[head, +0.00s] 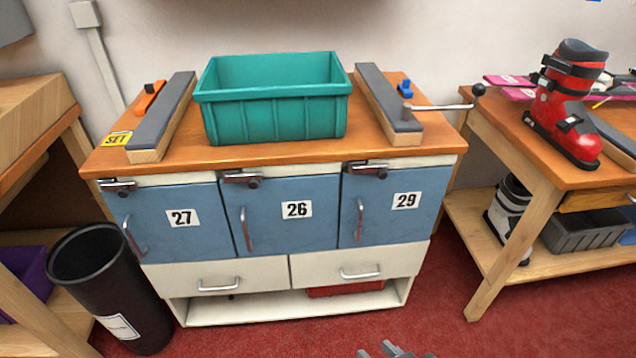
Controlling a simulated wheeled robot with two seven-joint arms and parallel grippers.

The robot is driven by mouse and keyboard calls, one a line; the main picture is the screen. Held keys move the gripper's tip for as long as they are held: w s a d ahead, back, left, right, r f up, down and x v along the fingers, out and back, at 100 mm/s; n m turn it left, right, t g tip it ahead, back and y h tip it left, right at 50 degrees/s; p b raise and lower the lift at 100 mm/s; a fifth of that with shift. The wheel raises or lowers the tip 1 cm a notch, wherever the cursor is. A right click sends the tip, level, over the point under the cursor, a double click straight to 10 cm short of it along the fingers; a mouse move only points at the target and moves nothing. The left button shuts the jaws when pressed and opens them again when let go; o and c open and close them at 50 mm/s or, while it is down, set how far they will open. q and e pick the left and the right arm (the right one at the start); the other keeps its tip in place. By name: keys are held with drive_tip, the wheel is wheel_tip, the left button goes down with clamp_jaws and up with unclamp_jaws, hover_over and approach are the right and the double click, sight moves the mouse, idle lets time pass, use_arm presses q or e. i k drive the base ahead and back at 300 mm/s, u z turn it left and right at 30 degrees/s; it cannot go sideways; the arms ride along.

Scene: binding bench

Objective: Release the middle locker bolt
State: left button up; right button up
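The middle locker door (290,222) is blue, marked 26, and stands shut between the doors marked 27 and 29. Its metal bolt (240,178) lies across the top left of the door, with a dark knob at its right end. A vertical bar handle (245,230) sits at the door's left side. My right gripper (377,350) shows only as grey tips at the bottom edge, low in front of the cabinet and apart from the bolt. A gap shows between the tips, and nothing is seen between them. My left gripper is out of view.
Similar bolts sit on the left door (183,238) and right door (400,222). A teal bin (275,115) stands on the cabinet top between two padded rails. A black waste bin (110,285) stands at the left, a bench with boots (565,120) at the right. Red floor in front is open.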

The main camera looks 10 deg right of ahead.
sight(252, 178)
drive_tip(key=k, duration=1.3)
drive_tip(key=u, duration=0.6)
drive_tip(key=i, duration=1.15)
drive_tip(key=z, duration=0.65)
drive_tip(key=i, duration=0.55)
drive_tip(key=z, duration=0.5)
